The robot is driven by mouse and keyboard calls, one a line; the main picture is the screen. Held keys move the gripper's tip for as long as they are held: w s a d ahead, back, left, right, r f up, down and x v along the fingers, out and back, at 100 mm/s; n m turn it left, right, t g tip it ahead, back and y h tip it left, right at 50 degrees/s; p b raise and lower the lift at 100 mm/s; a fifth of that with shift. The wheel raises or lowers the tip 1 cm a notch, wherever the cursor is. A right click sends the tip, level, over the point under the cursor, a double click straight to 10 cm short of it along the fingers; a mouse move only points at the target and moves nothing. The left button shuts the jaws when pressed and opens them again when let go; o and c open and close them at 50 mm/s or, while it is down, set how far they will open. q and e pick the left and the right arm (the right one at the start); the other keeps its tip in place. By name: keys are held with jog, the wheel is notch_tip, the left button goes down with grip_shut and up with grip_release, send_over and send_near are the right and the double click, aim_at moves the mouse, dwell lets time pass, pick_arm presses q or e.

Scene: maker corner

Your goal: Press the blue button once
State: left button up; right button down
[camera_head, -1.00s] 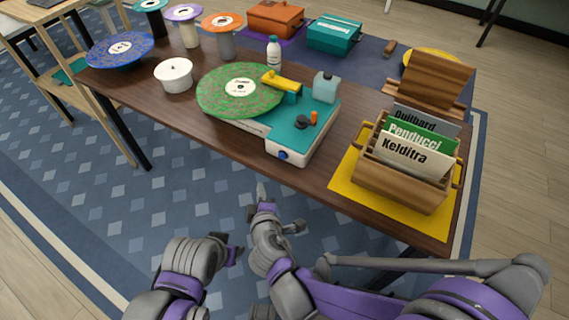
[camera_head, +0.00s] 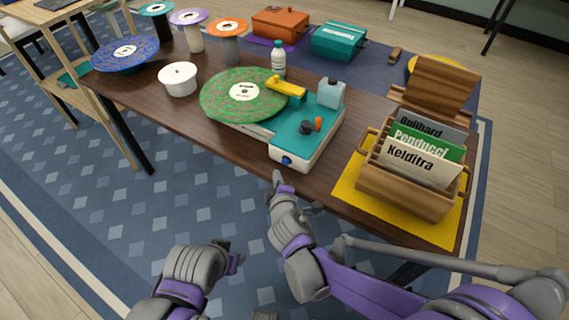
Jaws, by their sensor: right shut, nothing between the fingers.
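The blue button (camera_head: 286,161) is on the front face of a teal and white record player (camera_head: 325,136), near its left front corner. The player stands on a dark wooden table (camera_head: 235,146) and carries a green record (camera_head: 243,92). My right gripper (camera_head: 277,178) is shut and empty. In the picture its tip lies just below the button, by the table's front edge, and I see no contact with the button. My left gripper (camera_head: 232,256) is low over the rug, well away from the table; its fingers are too small to read.
A wooden crate of record sleeves (camera_head: 404,190) sits on a yellow mat (camera_head: 350,193) to the right. A white pot (camera_head: 178,79), a small bottle (camera_head: 278,58) and several records on stands are behind. The strip of table in front of the player is clear.

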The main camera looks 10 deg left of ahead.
jog(key=shift+w+d, duration=0.3)
jog(key=shift+w, duration=0.5)
jog(key=shift+w, duration=0.1)
dwell(1.4)
jog(key=shift+w+d+b, duration=0.1)
jog(key=shift+w+b, duration=0.15)
jog(key=shift+b, duration=0.05)
jog(key=shift+w+d, duration=0.2)
jog(key=shift+w, duration=0.35)
dwell(0.7)
dwell(0.3)
jog(key=shift+s+a, duration=0.3)
jog(key=shift+s, duration=0.65)
